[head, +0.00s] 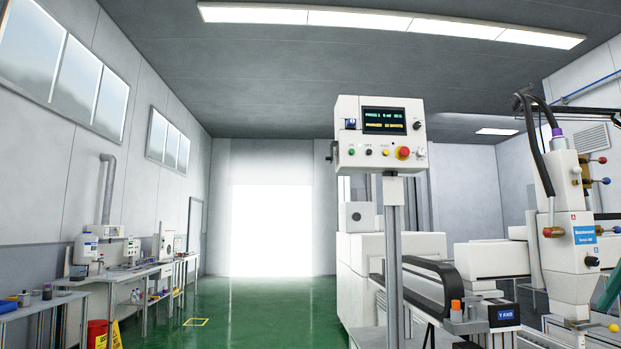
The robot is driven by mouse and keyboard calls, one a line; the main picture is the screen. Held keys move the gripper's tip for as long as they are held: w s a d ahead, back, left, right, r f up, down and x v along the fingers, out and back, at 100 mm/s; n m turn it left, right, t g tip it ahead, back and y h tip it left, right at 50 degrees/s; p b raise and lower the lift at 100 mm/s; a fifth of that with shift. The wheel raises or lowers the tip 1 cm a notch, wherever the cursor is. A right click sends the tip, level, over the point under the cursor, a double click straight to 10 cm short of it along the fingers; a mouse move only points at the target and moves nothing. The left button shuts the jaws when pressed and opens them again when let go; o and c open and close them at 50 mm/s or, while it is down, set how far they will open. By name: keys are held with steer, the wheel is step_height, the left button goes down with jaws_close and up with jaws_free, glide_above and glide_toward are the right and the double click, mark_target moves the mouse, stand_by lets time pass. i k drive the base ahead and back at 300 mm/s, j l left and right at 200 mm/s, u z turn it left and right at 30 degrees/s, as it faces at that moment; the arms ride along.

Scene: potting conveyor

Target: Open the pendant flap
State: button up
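The pendant (371,159) is a white control box on a grey post, right of the middle in the head view. Its front carries a small dark screen (384,120) with green and yellow text, a red emergency button (403,152), several small buttons and a black knob. A small dark part sticks out from its left side. I cannot make out a separate flap or tell whether one is open or shut. My gripper is not in view.
A white dispensing machine (567,230) with hoses stands at the right. A black linear rail (433,285) runs below the pendant. Workbenches (84,281) line the left wall, with a red bin (97,334) beside them. The green floor (255,310) is clear in the middle.

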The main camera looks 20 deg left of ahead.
mark_target(331, 158)
steer(key=i+j+u, duration=0.1)
steer(key=j+u, duration=0.15)
steer(key=u, duration=0.2)
steer(key=i+j+u, duration=0.15)
steer(key=u, duration=0.25)
